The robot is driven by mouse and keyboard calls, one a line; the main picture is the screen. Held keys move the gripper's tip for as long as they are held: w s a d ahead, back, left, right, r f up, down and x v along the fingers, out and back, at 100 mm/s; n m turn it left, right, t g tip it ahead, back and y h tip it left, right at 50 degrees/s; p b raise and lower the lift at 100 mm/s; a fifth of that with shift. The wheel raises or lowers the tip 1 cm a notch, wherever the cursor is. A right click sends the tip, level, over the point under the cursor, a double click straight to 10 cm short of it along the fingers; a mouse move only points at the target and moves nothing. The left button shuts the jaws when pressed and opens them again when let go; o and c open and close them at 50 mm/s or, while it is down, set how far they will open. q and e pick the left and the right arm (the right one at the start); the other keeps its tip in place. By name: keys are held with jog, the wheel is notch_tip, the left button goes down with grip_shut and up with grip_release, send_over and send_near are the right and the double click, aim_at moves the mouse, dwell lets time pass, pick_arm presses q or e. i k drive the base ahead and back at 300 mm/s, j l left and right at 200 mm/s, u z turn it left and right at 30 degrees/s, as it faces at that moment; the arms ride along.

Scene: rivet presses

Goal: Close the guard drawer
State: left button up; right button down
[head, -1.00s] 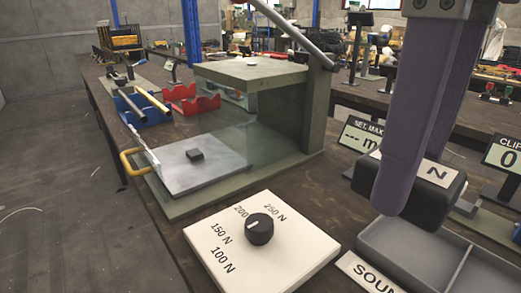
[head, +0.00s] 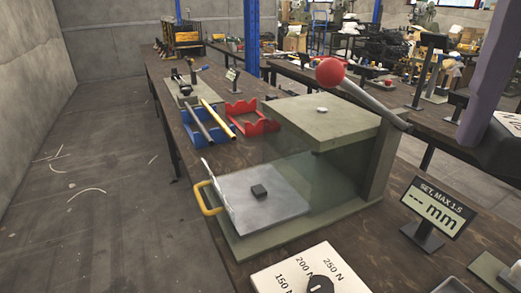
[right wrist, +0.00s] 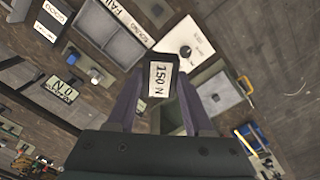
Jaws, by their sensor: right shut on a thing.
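The guard drawer (head: 275,211) is a grey metal plate with an upright front panel and a yellow handle (head: 207,198). It stands pulled out to the left of the green-grey press (head: 325,121), with a small dark block (head: 259,191) on it. In the right wrist view, the yellow handle (right wrist: 247,84) shows at the right. My left gripper is not in view.
A white dial board (head: 285,276) is in front of the press, and a display (head: 438,208) stands to the right. A red-knobbed lever (head: 330,71) rises over the press. Blue (head: 206,130) and red (head: 252,118) bins lie behind. The floor left of the table is mostly clear.

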aim_at(259, 189)
jog(key=i+j+u, duration=0.3)
jog(key=u, duration=0.15)
jog(key=i+j+u, duration=0.15)
jog(key=i+u, duration=0.25)
jog(key=i+j+u, duration=0.1)
jog(key=i+u, duration=0.15)
jog(key=u, duration=0.2)
jog(key=i+z, duration=0.2)
jog(key=z, duration=0.25)
jog(key=i+j+z, duration=0.1)
jog(key=z, duration=0.3)
jog(key=i+j+z, duration=0.15)
jog(key=z, duration=0.3)
jog(key=i+j+z, duration=0.2)
jog(key=z, duration=0.6)
jog(key=i+j+z, duration=0.15)
jog(key=z, duration=0.2)
jog(key=j+z, duration=0.1)
jog(key=z, duration=0.25)
